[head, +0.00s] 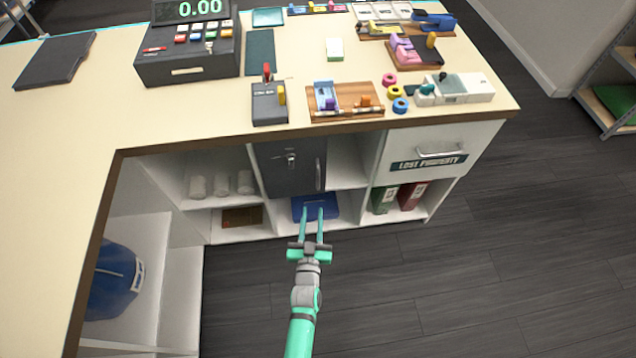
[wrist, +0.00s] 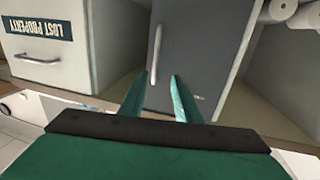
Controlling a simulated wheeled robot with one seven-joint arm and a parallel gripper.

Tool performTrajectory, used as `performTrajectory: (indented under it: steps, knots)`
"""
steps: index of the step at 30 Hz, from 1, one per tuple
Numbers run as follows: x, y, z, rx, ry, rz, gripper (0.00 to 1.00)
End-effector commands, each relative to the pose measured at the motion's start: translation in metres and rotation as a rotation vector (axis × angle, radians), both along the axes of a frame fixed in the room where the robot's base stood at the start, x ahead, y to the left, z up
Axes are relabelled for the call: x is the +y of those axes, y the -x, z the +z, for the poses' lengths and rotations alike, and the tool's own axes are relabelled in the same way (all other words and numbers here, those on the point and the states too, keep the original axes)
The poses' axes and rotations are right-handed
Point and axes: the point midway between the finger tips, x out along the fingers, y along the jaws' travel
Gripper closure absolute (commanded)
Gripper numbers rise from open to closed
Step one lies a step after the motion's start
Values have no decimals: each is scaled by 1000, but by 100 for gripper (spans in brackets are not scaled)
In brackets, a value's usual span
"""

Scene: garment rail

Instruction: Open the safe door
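The safe is a dark grey box in the counter's shelving, and its door (head: 288,178) appears shut. A silver lock or knob (head: 291,160) sits on the door, with an upright silver handle (head: 318,174) near its right edge. My gripper (head: 312,208) is below the handle in the head view, with two teal fingers apart and nothing between them. In the wrist view the grey door (wrist: 208,45) fills the middle. Its handle (wrist: 156,55) lies just beyond my fingertips (wrist: 155,82), in line with the gap and not visibly touched.
A lost property drawer (head: 440,150) with a handle is right of the safe, above green and red binders (head: 400,197). A blue item (head: 325,199) lies on the shelf below. White rolls (head: 220,185) stand to the left. The floor (head: 450,270) in front is clear.

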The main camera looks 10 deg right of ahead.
Motion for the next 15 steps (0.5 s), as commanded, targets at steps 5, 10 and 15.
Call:
performTrajectory:
  steps: [5, 10, 15]
  knots:
    - [-16, -19, -2, -3, 19, -6, 71]
    - [-21, -29, -2, -5, 20, -10, 71]
    - [-24, -50, -2, -5, 19, -7, 71]
